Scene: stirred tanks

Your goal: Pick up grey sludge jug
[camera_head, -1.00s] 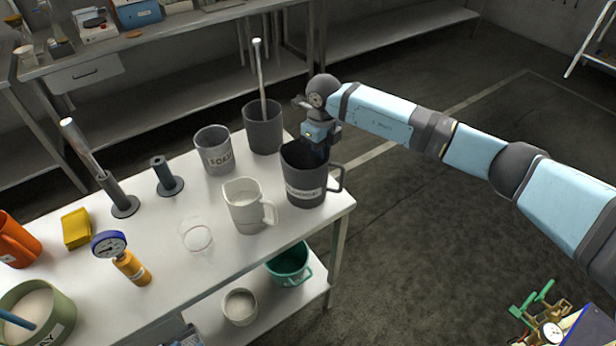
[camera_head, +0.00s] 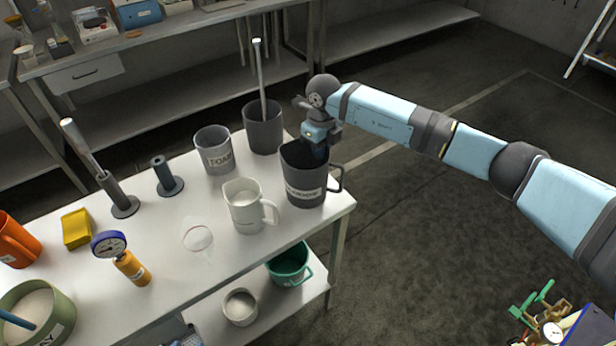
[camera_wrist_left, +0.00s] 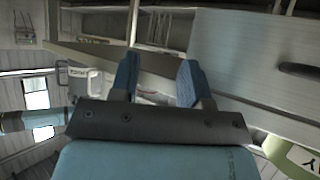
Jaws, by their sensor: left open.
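The grey jug (camera_head: 305,190) is dark, with a white label on its front and a handle on its right. It stands upright at the right end of the white table; its label is too small to read surely. My right gripper (camera_head: 318,147) is at the jug's far rim, pointing down, its fingertips partly hidden by the rim. I cannot tell whether it touches the jug or how its jaws stand. My left gripper (camera_wrist_left: 157,78) is open and empty in the left wrist view, its two blue fingers apart. It is outside the head view.
A white jug (camera_head: 243,210) stands close left of the grey jug. A grey labelled beaker (camera_head: 215,155) and a dark pot with a metal rod (camera_head: 263,135) stand behind. A green bucket (camera_head: 290,268) is on the lower shelf.

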